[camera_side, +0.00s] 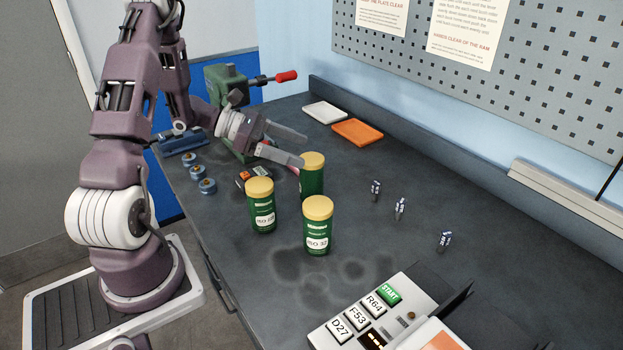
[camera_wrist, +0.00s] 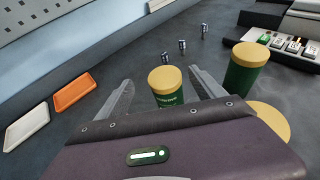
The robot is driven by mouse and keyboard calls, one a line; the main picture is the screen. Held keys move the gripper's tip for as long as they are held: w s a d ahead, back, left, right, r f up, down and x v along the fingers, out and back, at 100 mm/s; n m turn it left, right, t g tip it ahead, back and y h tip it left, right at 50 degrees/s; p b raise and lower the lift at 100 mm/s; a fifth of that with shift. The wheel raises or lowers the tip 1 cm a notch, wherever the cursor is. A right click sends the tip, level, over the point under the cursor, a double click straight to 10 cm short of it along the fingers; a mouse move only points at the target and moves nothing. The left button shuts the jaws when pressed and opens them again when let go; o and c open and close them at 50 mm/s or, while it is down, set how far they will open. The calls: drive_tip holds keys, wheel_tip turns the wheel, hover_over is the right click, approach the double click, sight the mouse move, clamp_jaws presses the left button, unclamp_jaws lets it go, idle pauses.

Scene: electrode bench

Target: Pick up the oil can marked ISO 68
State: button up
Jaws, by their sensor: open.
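Three green oil cans with yellow lids stand upright on the bench. The rear can (camera_side: 313,183) has its label hidden in the side view; in the wrist view this can (camera_wrist: 168,88) shows between my fingers, its marking too small to read. The front can (camera_side: 317,238) reads ISO 32. The left can (camera_side: 261,212) has an ISO label whose number I cannot read clearly. My gripper (camera_side: 303,151) is open, tilted, with its fingers reaching to the rear can's lid level. In the wrist view my gripper (camera_wrist: 161,77) has a finger on either side; contact cannot be told.
The front can (camera_wrist: 246,70) and the left can's lid (camera_wrist: 268,118) stand close at the right in the wrist view. A button console (camera_side: 375,310) is at the front. Small cylinders (camera_side: 400,208) stand right. Orange (camera_side: 357,132) and white (camera_side: 324,112) trays lie behind.

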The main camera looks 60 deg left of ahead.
sight(312, 176)
drive_tip(key=w+d+f, duration=0.4)
drive_tip(key=w+f, duration=0.1)
drive_tip(key=shift+d+f, duration=0.3)
clamp_jaws()
